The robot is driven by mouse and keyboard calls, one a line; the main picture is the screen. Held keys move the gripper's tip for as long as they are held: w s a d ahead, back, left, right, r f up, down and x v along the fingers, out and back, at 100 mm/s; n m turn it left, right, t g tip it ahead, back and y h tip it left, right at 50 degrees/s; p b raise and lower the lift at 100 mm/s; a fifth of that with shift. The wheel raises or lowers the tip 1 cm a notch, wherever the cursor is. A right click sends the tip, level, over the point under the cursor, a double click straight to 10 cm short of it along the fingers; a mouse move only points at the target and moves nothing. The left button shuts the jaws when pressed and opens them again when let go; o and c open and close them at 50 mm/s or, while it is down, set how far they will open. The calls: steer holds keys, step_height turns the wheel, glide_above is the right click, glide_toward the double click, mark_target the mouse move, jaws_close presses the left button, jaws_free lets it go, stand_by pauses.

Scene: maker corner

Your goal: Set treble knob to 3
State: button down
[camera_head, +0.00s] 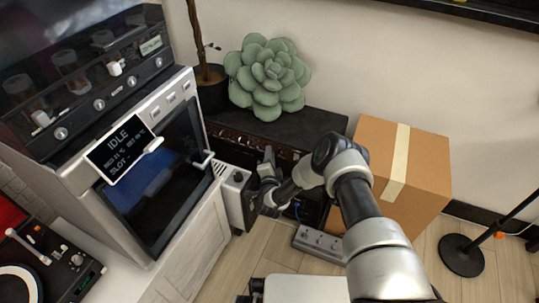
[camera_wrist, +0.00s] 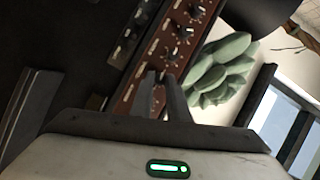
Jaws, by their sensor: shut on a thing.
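The amplifier (camera_head: 315,124) stands against the wall with a black top and a reddish-brown control panel. In the wrist view the panel (camera_wrist: 128,93) runs diagonally, with a row of dark knobs (camera_wrist: 183,32) that have pale scale marks. My gripper (camera_wrist: 159,77) is at this row, its two fingers close together around one knob, which they mostly hide. The labels are too small to read, so I cannot tell which knob is treble or where its pointer stands. In the head view my gripper (camera_head: 268,158) reaches the amplifier's front, and its fingertips are hard to make out.
A green succulent-shaped cushion (camera_head: 268,78) sits on the amplifier. A cardboard box (camera_head: 420,165) stands to its right, near my arm. A white cabinet with an oven-like machine (camera_head: 165,165) is close on the left. A grey pedal (camera_head: 320,242) lies on the floor, and a stand base (camera_head: 461,255) is at right.

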steer(key=shift+f+m+t, duration=0.2)
steer(key=shift+m+t, duration=0.55)
steer(key=shift+m, duration=0.95)
steer(key=shift+f+m+t, duration=0.15)
steer(key=shift+m+t, duration=0.6)
steer(key=shift+m, duration=0.95)
steer(key=c, duration=1.7)
jaws_free()
